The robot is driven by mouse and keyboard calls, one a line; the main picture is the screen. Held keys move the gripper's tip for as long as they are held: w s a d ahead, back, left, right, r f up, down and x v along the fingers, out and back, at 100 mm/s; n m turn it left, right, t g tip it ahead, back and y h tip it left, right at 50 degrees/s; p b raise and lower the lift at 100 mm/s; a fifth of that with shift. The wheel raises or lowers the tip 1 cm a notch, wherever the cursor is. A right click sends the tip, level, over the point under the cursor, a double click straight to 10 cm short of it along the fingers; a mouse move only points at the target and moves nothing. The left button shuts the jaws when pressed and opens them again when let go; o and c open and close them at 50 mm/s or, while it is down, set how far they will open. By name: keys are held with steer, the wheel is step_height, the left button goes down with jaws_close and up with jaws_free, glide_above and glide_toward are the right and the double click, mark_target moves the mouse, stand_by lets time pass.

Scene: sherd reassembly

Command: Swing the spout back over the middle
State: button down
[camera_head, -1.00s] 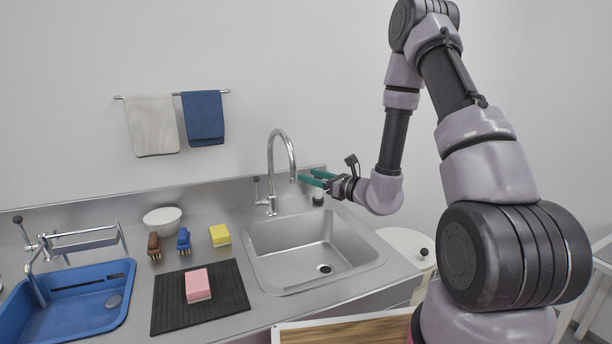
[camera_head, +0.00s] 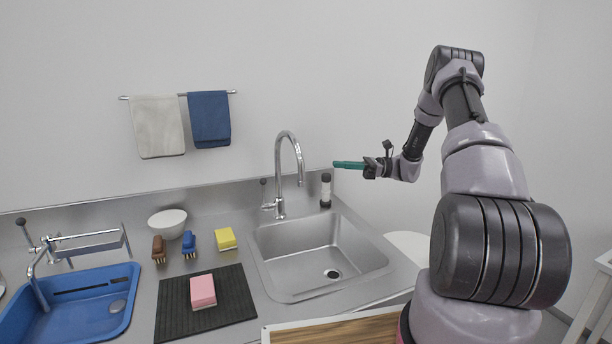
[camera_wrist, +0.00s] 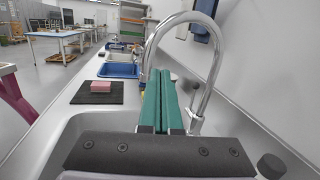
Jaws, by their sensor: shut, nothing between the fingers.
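The chrome gooseneck spout (camera_head: 288,152) rises behind the steel sink and curves to the right, its tip over the back part of the basin (camera_head: 318,248). It also arches ahead in the wrist view (camera_wrist: 190,22). My gripper (camera_head: 336,164) is shut and empty, with green fingers, in the air to the right of the spout, apart from it in the head view. In the wrist view the two green fingers (camera_wrist: 161,76) lie side by side and overlap the spout's arch; I cannot tell the depth between them there.
A dark-topped bottle (camera_head: 325,190) stands behind the sink, below my fingers. Left of the sink are a pink sponge (camera_head: 203,291) on a black mat (camera_head: 236,307), a yellow sponge (camera_head: 226,239), two brushes, a white bowl (camera_head: 167,223) and a blue basin (camera_head: 124,315).

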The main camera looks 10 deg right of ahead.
steer(key=d+f+n+g+h, duration=0.1)
steer(key=d+f+g, duration=0.1)
steer(key=d, duration=0.3)
steer(key=s+a, duration=0.1)
steer(key=a, duration=1.3)
steer(key=shift+s+f+g, duration=0.2)
steer(key=shift+s+g, duration=0.05)
steer(key=shift+g, duration=0.05)
steer(key=shift+a, duration=0.15)
steer(key=shift+s+a, duration=0.5)
steer(key=shift+a, duration=0.35)
